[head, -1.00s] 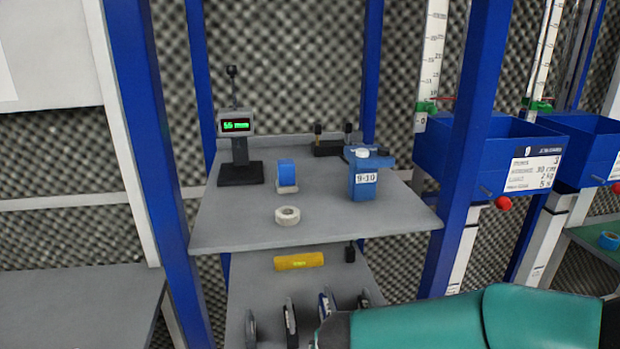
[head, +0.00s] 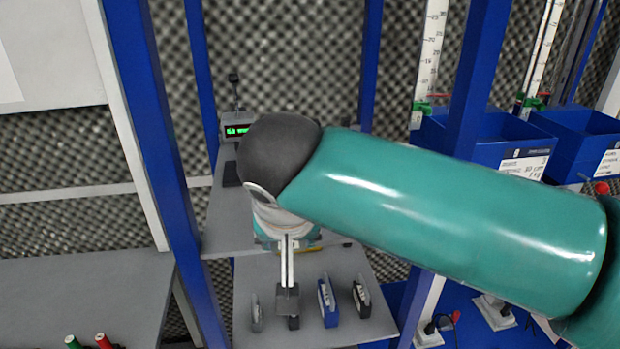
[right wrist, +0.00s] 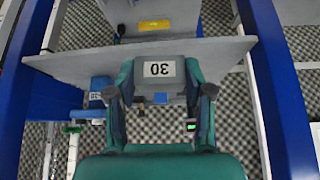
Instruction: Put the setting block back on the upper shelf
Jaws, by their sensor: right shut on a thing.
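In the right wrist view, the grey block (right wrist: 158,78) shows a white "30" label, upside down, between the teal fingers of the right gripper (right wrist: 160,95). The upper shelf (head: 226,212) is mostly hidden behind my arm in the head view. In the right wrist view, the upper shelf (right wrist: 222,54) lies behind the block; I cannot tell the gap between them. My left gripper is not in view.
The lower shelf (head: 345,270) carries several upright pieces. A yellow block (right wrist: 153,24) lies there too. The green display (head: 237,130) stands on the upper shelf, partly hidden. A blue post (head: 150,110) stands left and blue bins (head: 500,140) right. A grey table (head: 90,290) is at lower left.

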